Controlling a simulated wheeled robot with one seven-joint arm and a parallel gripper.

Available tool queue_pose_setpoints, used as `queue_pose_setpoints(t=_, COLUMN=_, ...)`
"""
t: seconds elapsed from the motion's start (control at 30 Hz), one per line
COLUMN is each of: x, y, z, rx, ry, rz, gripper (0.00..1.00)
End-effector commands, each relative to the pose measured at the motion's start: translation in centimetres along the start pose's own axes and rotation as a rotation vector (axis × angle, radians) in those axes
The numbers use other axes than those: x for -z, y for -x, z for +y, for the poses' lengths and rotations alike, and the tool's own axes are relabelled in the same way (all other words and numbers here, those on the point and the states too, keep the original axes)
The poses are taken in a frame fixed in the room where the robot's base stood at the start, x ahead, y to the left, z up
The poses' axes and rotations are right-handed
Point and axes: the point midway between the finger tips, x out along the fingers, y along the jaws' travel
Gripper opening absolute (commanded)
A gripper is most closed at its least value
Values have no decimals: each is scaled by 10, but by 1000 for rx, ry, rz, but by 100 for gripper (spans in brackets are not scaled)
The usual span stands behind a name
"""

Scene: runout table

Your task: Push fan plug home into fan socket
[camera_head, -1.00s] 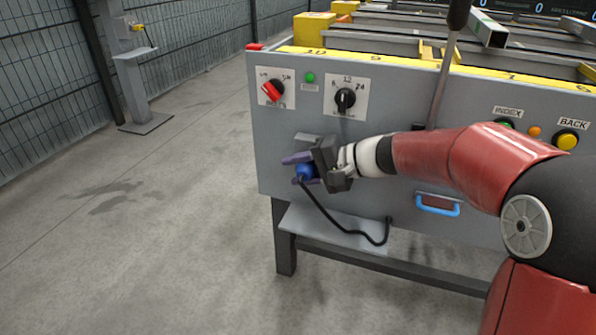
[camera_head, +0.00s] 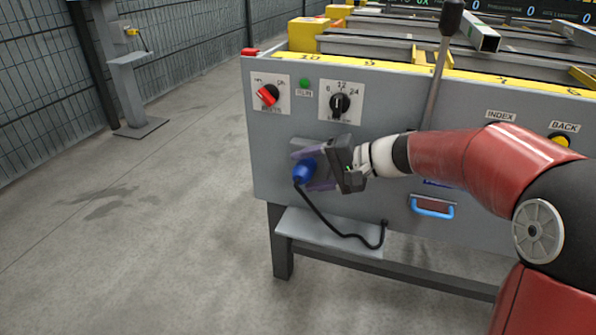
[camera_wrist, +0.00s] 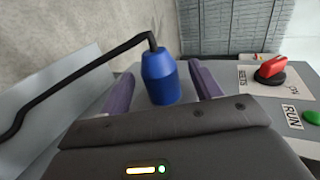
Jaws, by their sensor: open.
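The blue fan plug (camera_head: 303,172) is at the grey panel's lower left, with its black cable hanging down from its outer end. It also shows in the wrist view (camera_wrist: 159,78), upright in the picture between the two purple fingers. My gripper (camera_head: 312,168) is open around the plug, one finger on each side; in the wrist view (camera_wrist: 162,92) there are gaps between the fingers and the plug. The grey fan socket housing (camera_head: 308,145) shows partly behind my gripper. The socket mouth is hidden, so I cannot tell how deep the plug sits.
A red rotary switch (camera_head: 266,95), green RUN light (camera_head: 304,84) and black dial (camera_head: 340,103) sit above on the panel. A blue handle (camera_head: 432,207) is to the right. The cable (camera_head: 335,229) droops over a grey shelf (camera_head: 300,226).

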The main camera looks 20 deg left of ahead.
Motion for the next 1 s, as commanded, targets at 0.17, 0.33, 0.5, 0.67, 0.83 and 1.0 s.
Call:
queue_pose_setpoints(t=0.17, x=0, y=29, z=-1, rx=0, ry=0, rz=2, gripper=63)
queue_pose_setpoints(t=0.33, x=0, y=39, z=0, rx=0, ry=0, rz=0, gripper=63)
queue_pose_setpoints(t=0.5, x=0, y=40, z=0, rx=0, ry=0, rz=0, gripper=63)
queue_pose_setpoints(t=0.67, x=0, y=39, z=0, rx=0, ry=0, rz=0, gripper=63)
queue_pose_setpoints(t=0.83, x=0, y=39, z=0, rx=0, ry=0, rz=0, gripper=63)
queue_pose_setpoints(t=1.0, x=0, y=39, z=0, rx=0, ry=0, rz=0, gripper=63)
